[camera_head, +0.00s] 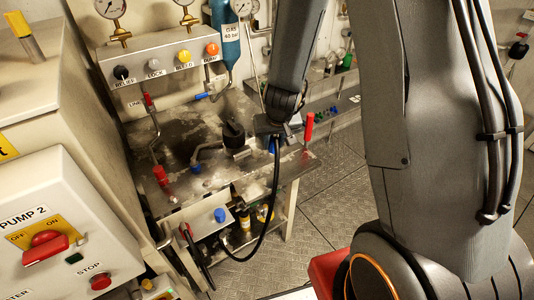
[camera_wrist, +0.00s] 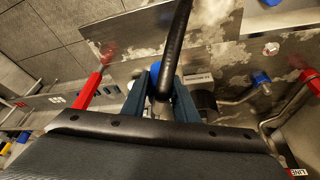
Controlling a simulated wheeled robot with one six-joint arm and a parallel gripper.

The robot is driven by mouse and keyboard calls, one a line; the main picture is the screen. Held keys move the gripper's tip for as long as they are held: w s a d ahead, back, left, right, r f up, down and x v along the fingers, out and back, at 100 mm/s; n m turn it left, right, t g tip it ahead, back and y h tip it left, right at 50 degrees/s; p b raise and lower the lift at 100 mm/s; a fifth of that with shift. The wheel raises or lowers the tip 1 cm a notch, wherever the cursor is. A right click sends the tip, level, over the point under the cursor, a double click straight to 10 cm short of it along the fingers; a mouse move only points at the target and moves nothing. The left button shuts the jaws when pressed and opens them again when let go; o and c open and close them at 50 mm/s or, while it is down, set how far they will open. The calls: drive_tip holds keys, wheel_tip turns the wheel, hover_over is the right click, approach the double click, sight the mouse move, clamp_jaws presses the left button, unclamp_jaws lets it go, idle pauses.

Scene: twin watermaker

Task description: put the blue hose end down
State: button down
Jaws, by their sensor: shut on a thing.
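The blue hose end (camera_head: 272,146) is at my gripper (camera_head: 278,131), above the right part of the metal bench. Its black hose (camera_head: 275,182) hangs from there and curves down past the bench front to the lower left. In the wrist view my gripper (camera_wrist: 160,88) has its two fingers on either side of the hose end (camera_wrist: 154,72), shut on it. The black hose (camera_wrist: 175,45) runs away to the top of that picture. The fingers and my arm partly hide the hose end, and I cannot tell whether it touches the bench.
The metal bench (camera_head: 215,122) has a red-handled lever (camera_head: 308,129) close right of my gripper, a black knob (camera_head: 233,133) to the left and a blue-tipped pipe (camera_head: 196,167). The gauge panel (camera_head: 165,62) stands behind. The lower shelf holds several small items.

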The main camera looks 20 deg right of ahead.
sight(271, 148)
drive_tip(key=shift+w+a+r, duration=0.1)
drive_tip(key=shift+w+r, duration=0.3)
drive_tip(key=shift+w, duration=0.05)
drive_tip(key=shift+w+f+b, duration=0.2)
drive_tip(key=shift+f+b, duration=0.05)
drive_tip(key=shift+b, duration=0.05)
wheel_tip(271, 148, down, 4)
drive_tip(key=b, duration=0.3)
drive_tip(key=shift+f+b, duration=0.15)
drive_tip(key=shift+b, duration=0.25)
drive_tip(key=shift+f+b, duration=0.4)
drive_tip(key=shift+f, duration=2.1)
drive_tip(key=shift+f, duration=0.1)
drive_tip(key=c, duration=1.4)
unclamp_jaws()
